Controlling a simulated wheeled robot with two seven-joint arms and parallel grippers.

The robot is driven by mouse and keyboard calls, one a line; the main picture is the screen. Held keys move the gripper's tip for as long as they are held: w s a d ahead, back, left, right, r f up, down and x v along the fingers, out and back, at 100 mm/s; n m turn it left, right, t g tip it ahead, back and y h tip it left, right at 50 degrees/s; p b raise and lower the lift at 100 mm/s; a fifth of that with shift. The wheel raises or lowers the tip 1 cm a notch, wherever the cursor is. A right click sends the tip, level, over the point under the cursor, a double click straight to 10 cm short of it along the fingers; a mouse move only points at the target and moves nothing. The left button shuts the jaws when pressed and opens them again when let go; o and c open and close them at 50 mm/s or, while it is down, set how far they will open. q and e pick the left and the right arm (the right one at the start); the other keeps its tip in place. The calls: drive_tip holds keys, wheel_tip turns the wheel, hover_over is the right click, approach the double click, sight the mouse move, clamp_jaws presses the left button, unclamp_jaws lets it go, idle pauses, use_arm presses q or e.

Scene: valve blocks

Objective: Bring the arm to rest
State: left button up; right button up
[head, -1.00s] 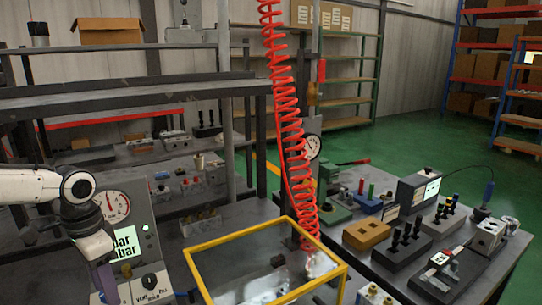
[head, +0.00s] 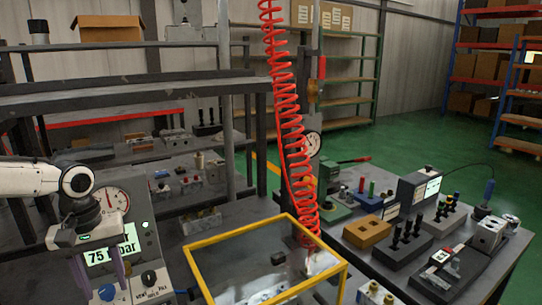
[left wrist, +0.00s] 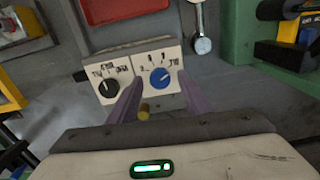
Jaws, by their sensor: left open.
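My left gripper (head: 100,282) hangs from the white arm at the left of the head view. Its two purple fingers point down and are apart, with nothing between them. It is in front of the grey test panel (head: 143,240), which has a round dial (head: 117,197) and a lit display reading about "75 bar". In the left wrist view the open fingers (left wrist: 160,88) frame a pale panel with a black knob (left wrist: 108,88) and a blue knob (left wrist: 160,78). The blue knob also shows in the head view (head: 107,292). My right gripper is not in view.
A yellow-framed clear box (head: 265,236) stands right of the panel. A red coiled hose (head: 290,130) hangs behind it. The right bench carries an orange block (head: 367,232), dark valve blocks (head: 405,244) and a small screen unit (head: 420,187). Green floor lies open beyond.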

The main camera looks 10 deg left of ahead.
use_arm(q)
drive_tip(key=n, duration=0.4)
drive_tip(key=shift+n+b, duration=0.3)
drive_tip(key=n+b, duration=0.1)
drive_tip(key=n, duration=0.3)
drive_tip(key=shift+n, duration=0.3)
drive_tip(key=shift+n, duration=0.3)
